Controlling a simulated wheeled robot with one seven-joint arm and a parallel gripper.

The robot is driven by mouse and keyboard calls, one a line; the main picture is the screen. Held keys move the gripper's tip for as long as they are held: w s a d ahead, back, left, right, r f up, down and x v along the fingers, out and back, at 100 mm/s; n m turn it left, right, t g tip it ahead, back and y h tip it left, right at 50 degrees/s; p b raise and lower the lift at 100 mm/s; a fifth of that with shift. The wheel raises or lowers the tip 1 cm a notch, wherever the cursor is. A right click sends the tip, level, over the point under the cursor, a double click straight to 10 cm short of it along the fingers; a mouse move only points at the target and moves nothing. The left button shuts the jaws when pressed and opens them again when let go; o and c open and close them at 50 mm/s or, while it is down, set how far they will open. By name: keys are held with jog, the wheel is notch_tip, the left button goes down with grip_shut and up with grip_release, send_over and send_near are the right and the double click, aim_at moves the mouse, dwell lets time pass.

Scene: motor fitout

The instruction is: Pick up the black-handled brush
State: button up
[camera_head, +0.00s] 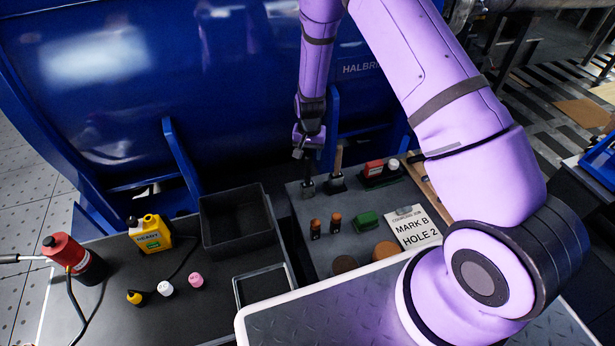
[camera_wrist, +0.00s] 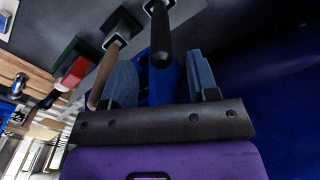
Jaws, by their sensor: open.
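The black-handled brush stands in a holder on the grey work surface. Its black handle (camera_wrist: 160,38) shows in the wrist view, end toward the camera; in the head view, the handle (camera_head: 309,172) is just below my gripper (camera_head: 306,150). My gripper also shows in the wrist view (camera_wrist: 161,62), open, its two blue-grey fingers apart. The handle's end appears in the gap between the fingers, with no clear contact. The brush's lower end is hidden in the holder.
A wooden-handled tool (camera_wrist: 107,70) stands in a holder close beside, near the left finger. A red block (camera_head: 373,168) in a dark tray is farther right. The blue machine tank (camera_head: 230,90) rises behind. A sign (camera_head: 412,228) and a green block (camera_head: 367,221) lie in front.

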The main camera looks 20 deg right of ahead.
aim_at(308, 164)
jog(key=f, duration=0.3)
jog(key=shift+s+a+f, duration=0.25)
jog(key=shift+f, duration=0.7)
grip_shut()
